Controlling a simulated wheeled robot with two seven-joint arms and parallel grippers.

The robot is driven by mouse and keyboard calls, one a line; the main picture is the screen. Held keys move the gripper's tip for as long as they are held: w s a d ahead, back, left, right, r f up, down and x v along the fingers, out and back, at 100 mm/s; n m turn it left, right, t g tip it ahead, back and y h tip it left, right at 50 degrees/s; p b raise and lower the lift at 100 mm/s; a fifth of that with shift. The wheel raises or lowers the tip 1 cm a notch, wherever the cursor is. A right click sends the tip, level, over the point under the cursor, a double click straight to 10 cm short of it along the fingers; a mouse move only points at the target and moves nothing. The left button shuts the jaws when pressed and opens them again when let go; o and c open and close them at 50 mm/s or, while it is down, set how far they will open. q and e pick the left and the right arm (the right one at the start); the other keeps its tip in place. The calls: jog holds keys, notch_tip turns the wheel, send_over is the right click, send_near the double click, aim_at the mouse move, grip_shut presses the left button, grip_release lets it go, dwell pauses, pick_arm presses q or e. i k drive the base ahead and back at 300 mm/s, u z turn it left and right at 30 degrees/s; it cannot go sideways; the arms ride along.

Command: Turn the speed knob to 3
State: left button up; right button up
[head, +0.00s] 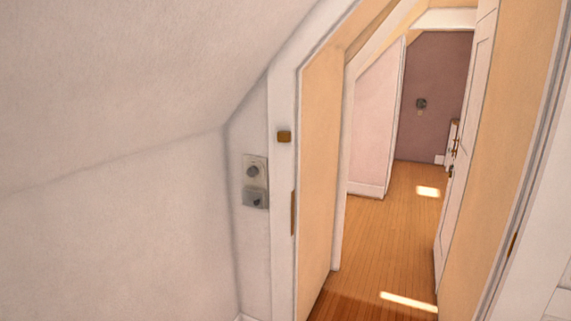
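A pale wall plate (262,163) is fixed to the narrow wall strip left of the doorway in the head view. It carries a round grey knob (252,171) at its upper part. Below is a darker grey panel (248,196) with a small dark knob (257,202). Any labels or numbers are too small to read, so I cannot tell which is the speed knob or its setting. Neither of my grippers is in view, and nothing touches the knobs.
The doorway opens onto a clear wooden floor (385,235). A white door (463,140) stands open inside. A sloped ceiling (130,70) comes down on the left.

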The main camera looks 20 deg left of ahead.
aim_at(252, 171)
jog(key=u, duration=0.55)
jog(key=i, duration=1.25)
jog(key=u, duration=1.15)
